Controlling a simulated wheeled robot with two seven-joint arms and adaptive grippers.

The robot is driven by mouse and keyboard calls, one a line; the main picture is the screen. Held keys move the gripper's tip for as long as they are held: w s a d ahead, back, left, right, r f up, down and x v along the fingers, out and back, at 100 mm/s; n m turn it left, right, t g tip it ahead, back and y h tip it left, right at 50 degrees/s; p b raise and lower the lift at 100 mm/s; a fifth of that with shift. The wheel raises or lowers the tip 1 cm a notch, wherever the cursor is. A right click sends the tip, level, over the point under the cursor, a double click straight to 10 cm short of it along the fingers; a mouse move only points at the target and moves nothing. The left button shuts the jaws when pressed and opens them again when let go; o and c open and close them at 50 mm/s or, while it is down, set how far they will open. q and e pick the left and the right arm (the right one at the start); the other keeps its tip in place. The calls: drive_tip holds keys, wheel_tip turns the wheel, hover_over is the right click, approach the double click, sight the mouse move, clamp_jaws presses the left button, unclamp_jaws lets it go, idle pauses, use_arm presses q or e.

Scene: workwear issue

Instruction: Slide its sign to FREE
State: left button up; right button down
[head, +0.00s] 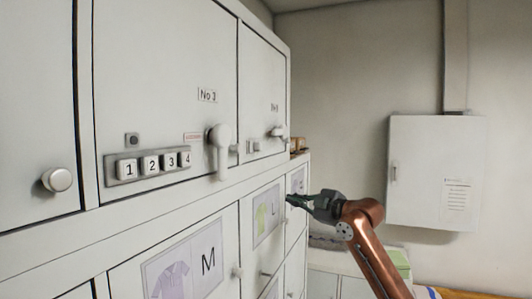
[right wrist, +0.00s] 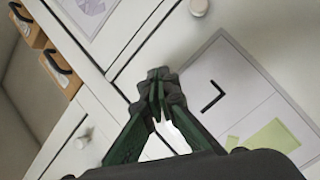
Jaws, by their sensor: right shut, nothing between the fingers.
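The locker door No 3 (head: 160,75) is shut in the head view. A small sign (head: 193,136) with red lettering sits on it, left of its white lever handle (head: 219,150); the lettering is too small to read. My right gripper (head: 291,200) is shut and empty, in front of the lower cabinet doors, right of and below the sign and well apart from it. In the right wrist view its closed fingertips (right wrist: 158,85) are over a white door with a size label (right wrist: 240,95). My left gripper is not in view.
A number lock (head: 150,163) reading 1 2 3 4 and a dark round button (head: 132,139) are on door No 3. A round knob (head: 57,179) sticks out at the left. A farther upper door has its own handle (head: 276,132). A grey wall box (head: 425,165) hangs at the right.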

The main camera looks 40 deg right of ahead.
sight(251, 148)
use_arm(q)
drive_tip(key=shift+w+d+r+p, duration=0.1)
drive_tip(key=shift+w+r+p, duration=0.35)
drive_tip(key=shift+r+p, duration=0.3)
use_arm(e)
drive_tip(key=s+a+r+n+y, duration=0.4)
drive_tip(key=s+a+r+n, duration=0.5)
drive_tip(key=s+a+r, duration=1)
drive_tip(key=s+a, duration=0.2)
drive_tip(key=a, duration=0.2)
drive_tip(key=shift+s, duration=0.2)
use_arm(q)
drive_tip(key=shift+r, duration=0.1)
use_arm(e)
drive_tip(key=shift+a, duration=0.15)
